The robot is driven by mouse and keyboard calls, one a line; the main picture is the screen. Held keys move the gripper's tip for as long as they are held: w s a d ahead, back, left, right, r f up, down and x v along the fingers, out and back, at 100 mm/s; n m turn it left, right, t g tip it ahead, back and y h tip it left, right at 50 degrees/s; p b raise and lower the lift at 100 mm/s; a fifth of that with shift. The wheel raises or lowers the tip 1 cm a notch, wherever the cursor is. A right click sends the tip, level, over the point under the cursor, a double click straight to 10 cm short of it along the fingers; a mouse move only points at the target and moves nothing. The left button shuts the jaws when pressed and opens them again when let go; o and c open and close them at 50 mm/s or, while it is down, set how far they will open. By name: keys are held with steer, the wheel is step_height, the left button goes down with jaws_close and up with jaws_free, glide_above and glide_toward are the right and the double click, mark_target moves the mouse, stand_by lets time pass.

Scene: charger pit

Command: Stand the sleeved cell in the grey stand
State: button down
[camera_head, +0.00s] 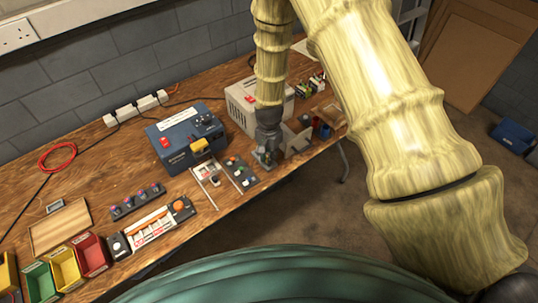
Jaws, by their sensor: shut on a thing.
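My gripper (266,156) points down at the far right part of the wooden bench, low over its front edge. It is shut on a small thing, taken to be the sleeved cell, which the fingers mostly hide. Its colour and tilt are too small to tell. A grey upright block (298,142) stands just right of the gripper. I cannot tell for sure whether it is the grey stand, or whether the held thing touches anything below.
A dark board with coloured parts (241,174) lies left of the gripper. A blue charger box (182,142) and a beige box (243,108) stand behind. Coloured bins (66,267) fill the near left. Bare wood shows between.

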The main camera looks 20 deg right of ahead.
steer(key=shift+f+b, duration=0.5)
steer(key=shift+f, duration=0.55)
stand_by(1.2)
steer(key=c, duration=1.3)
jaws_free()
steer(key=shift+r, duration=0.15)
steer(key=shift+r+p, duration=2.15)
steer(key=shift+r, duration=1.2)
